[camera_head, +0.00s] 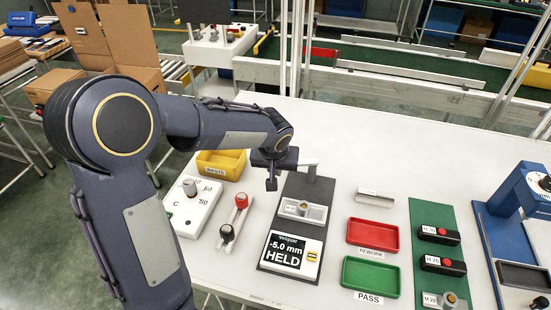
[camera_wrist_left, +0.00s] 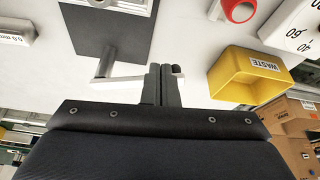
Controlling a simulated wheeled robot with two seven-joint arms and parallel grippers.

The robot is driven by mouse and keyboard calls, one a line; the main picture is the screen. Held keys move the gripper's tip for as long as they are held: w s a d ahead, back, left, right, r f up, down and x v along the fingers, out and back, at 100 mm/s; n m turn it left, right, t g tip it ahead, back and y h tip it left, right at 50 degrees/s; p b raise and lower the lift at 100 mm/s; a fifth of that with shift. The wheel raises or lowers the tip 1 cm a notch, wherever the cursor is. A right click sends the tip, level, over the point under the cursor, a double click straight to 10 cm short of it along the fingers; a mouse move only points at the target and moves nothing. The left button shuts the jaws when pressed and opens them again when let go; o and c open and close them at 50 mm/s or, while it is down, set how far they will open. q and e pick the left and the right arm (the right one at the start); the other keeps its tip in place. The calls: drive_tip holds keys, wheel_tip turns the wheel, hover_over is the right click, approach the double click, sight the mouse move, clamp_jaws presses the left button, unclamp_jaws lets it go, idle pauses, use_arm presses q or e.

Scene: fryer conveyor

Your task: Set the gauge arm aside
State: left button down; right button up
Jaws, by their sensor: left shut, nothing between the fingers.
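The gauge is a dark base plate (camera_head: 290,262) with a display (camera_head: 292,255) reading "-5.0 mm HELD" and a pale seat block (camera_head: 302,212). At its far end a short post carries the light gauge arm (camera_head: 305,163), pointing left toward my left gripper. My left gripper (camera_head: 271,184) is shut and empty, just left of the plate. In the left wrist view its fingers (camera_wrist_left: 162,85) cross the pale gauge arm (camera_wrist_left: 122,80), with a dark tip beyond them on the right. Whether they touch the arm, I cannot tell. My right gripper is not in view.
Left are a white dial block (camera_head: 190,218) and a red-and-black knob plate (camera_head: 236,222). Right are a red REWORK tray (camera_head: 373,235), a green PASS tray (camera_head: 371,277) and a green mat (camera_head: 428,222) with black parts.

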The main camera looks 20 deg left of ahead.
use_arm(q)
drive_tip(key=w+p, duration=0.1)
drive_tip(key=w, duration=0.1)
drive_tip(key=w+a, duration=0.1)
drive_tip(key=w, duration=0.1)
drive_tip(key=shift+a+p, duration=0.1)
drive_tip(key=shift+p, duration=0.25)
drive_tip(key=shift+w+a+b, duration=0.75)
drive_tip(key=shift+w+a, duration=0.05)
drive_tip(key=shift+w, duration=0.1)
